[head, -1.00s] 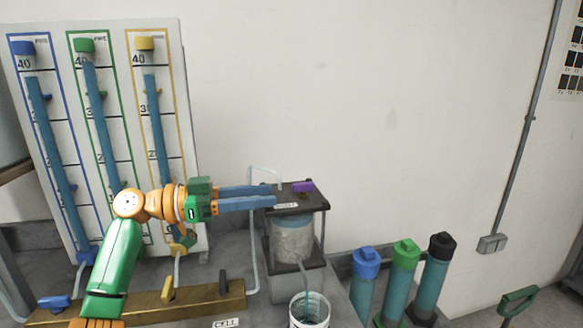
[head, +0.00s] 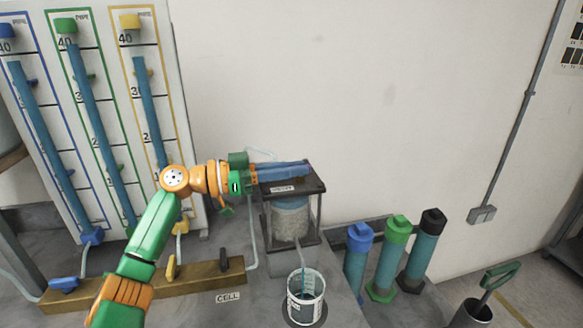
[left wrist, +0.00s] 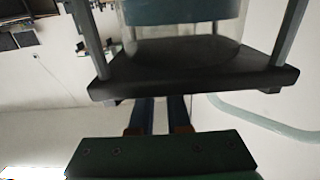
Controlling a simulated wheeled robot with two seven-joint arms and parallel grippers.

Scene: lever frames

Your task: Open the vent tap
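The cell (head: 291,222) is a clear cylinder between dark plates in a frame. In the head view its dark top plate (head: 312,187) has a white label. The purple tap handle, seen earlier on that plate, is now hidden behind my left gripper (head: 303,168). The gripper's blue fingers lie level over the plate, with tips near its far right part. In the left wrist view the two fingers (left wrist: 160,115) show a narrow gap, but a dark plate (left wrist: 195,72) hides their tips. I cannot tell whether they touch the handle. My right gripper is not in view.
A gauge board (head: 110,130) with several blue tubes stands at left. A brass manifold (head: 200,276) with small levers lies in front. A bucket (head: 305,297) stands below the cell's outlet. Capped bottles (head: 390,258) stand to the right. The wall space above the cell is clear.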

